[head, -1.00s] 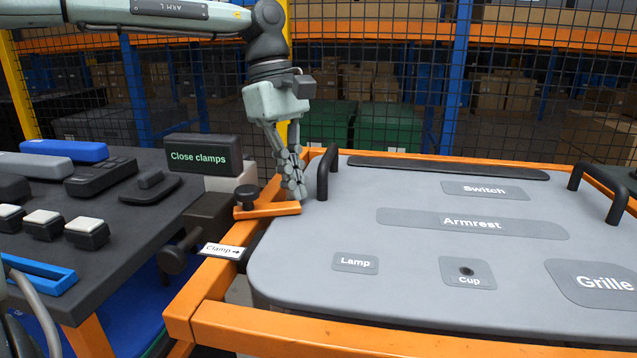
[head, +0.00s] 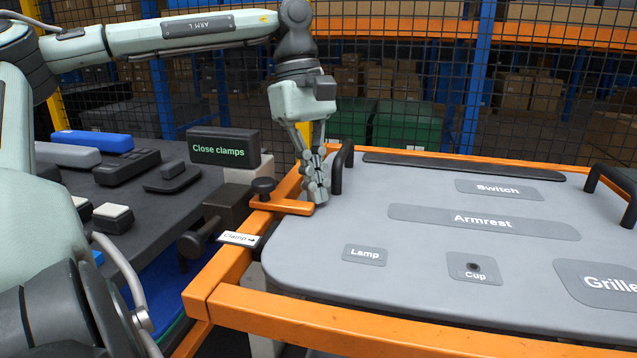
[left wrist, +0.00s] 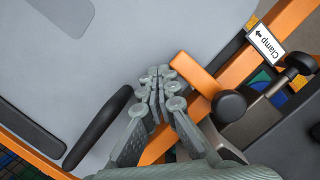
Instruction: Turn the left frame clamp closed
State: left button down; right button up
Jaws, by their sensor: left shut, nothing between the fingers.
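The left frame clamp (head: 285,206) is an orange bar with a black knob (head: 263,187) at its outer end. It sits on the left rail of the orange frame and its free end reaches over the grey panel's (head: 420,275) edge. My left gripper (head: 319,198) is shut and empty, pointing down at the bar's free end, on the side of the black handle. In the left wrist view my fingertips (left wrist: 159,76) are right beside the end of the orange bar (left wrist: 194,74); whether they touch cannot be told. My right gripper is out of view.
A black handle (head: 337,172) stands on the panel close to my fingers. A "Clamp" tag (head: 238,238) hangs at the left rail. The panel's middle is clear.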

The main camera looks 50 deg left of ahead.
pick_arm(q)
jog(key=v, duration=1.2)
